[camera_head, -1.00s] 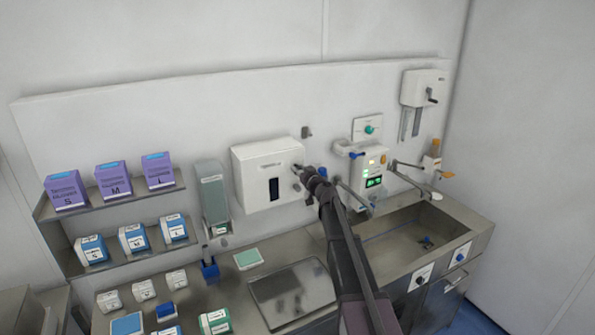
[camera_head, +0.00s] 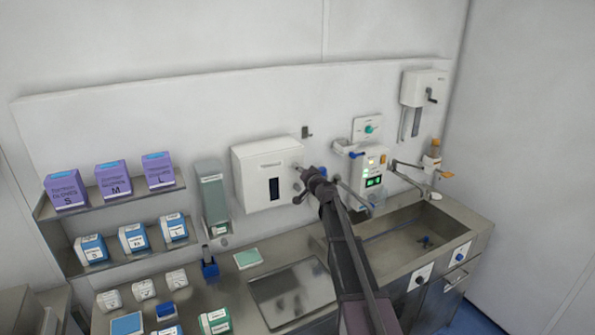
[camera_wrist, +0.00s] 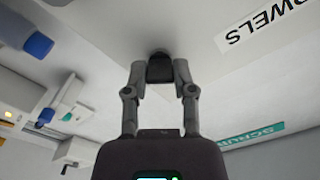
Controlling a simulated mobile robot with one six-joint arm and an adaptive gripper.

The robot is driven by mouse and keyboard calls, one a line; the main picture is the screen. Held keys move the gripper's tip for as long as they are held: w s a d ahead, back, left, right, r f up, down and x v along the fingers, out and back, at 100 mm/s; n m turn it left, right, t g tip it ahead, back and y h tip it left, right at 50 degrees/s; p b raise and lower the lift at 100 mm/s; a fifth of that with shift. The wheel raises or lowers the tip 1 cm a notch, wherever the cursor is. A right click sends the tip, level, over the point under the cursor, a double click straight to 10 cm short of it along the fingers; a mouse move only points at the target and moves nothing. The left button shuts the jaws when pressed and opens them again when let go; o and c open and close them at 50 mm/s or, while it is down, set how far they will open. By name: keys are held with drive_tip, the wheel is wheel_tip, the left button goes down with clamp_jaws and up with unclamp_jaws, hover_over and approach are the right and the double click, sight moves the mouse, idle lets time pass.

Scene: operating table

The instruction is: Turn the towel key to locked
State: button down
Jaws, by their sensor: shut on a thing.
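The towel dispenser (camera_head: 254,183) is a white box on the wall panel, with a dark window in its front. In the wrist view its white face (camera_wrist: 215,70) carries a label reading "TOWELS". The key (camera_wrist: 159,68) is a small dark knob standing out from this face. My gripper (camera_wrist: 160,76) is shut on the key, one finger at each side of it. In the head view my gripper (camera_head: 300,170) is at the dispenser's right side and hides the key. I cannot read the key's locked or unlocked position.
The sink (camera_head: 400,241) lies to the right, with wall units and a tap above it. A soap dispenser (camera_head: 213,200) hangs to the left. Glove boxes (camera_head: 113,177) stand on shelves farther left. A metal tray (camera_head: 290,290) lies on the counter below.

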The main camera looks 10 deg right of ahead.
drive_tip(key=m, duration=0.5)
drive_tip(key=shift+m, duration=0.3)
drive_tip(key=m, duration=0.5)
drive_tip(key=shift+c, duration=2.2)
unclamp_jaws()
drive_tip(key=shift+a, duration=0.1)
drive_tip(key=shift+s, duration=0.1)
drive_tip(key=v, duration=1.2)
